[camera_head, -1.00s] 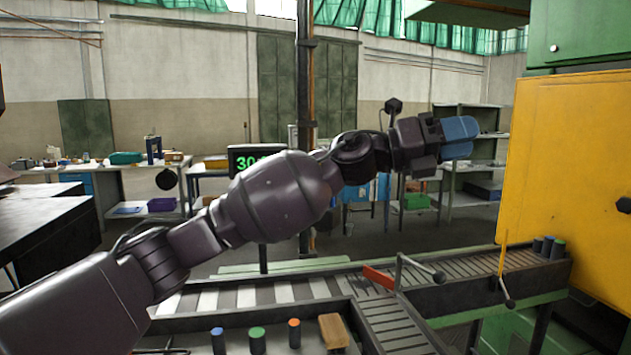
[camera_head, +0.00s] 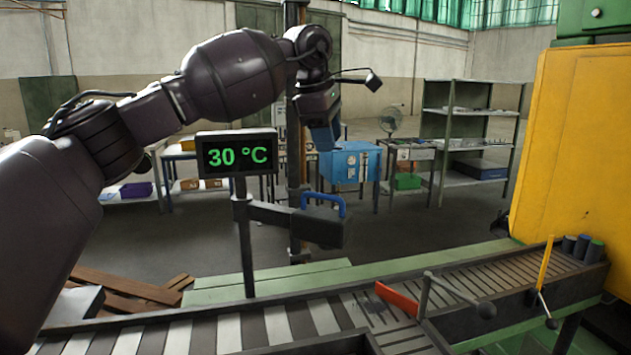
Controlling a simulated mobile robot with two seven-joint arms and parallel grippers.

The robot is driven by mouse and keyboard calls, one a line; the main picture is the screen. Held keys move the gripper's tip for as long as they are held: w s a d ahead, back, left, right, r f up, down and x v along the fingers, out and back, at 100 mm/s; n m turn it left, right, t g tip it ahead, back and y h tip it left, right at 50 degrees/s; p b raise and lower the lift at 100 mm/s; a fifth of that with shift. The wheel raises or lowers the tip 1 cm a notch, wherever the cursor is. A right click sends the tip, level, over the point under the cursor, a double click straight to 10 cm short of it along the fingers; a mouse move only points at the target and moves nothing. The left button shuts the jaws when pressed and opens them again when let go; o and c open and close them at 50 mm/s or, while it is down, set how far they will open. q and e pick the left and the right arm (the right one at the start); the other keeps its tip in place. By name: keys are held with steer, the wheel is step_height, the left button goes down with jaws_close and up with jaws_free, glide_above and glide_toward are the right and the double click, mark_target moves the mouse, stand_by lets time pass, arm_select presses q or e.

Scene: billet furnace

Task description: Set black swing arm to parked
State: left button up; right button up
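The black swing arm (camera_head: 280,216) juts to the right from the post under the temperature display. Its free end carries a dark block (camera_head: 317,229) with a blue loop handle (camera_head: 324,197) on top. My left gripper (camera_head: 325,138) points down with its blue fingers a little above the handle in the picture, apart from it. The fingers are seen edge-on, so their opening cannot be told. A blue box behind blends with the fingertips. My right gripper is not in view.
The display (camera_head: 237,154) reads 30 °C. A roller conveyor (camera_head: 330,318) with a red flap (camera_head: 397,299) and a ball-ended lever (camera_head: 486,310) runs along the front. A yellow panel (camera_head: 575,145) stands at the right. Shelves and tables stand at the back.

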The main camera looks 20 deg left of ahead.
mark_target(321, 195)
arm_select(q)
steer(key=shift+m+g+y, duration=0.5)
steer(key=shift+m+y, duration=0.1)
steer(key=shift+y, duration=0.2)
steer(key=f, duration=0.3)
steer(key=f+p, duration=0.1)
steer(key=f, duration=0.2)
steer(key=a+f, duration=0.1)
steer(key=f, duration=0.2)
steer(key=shift+s+f, duration=0.15)
steer(key=shift+f, duration=0.7)
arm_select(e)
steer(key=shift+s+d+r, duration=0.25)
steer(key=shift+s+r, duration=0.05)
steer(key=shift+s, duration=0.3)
arm_select(q)
jaws_close()
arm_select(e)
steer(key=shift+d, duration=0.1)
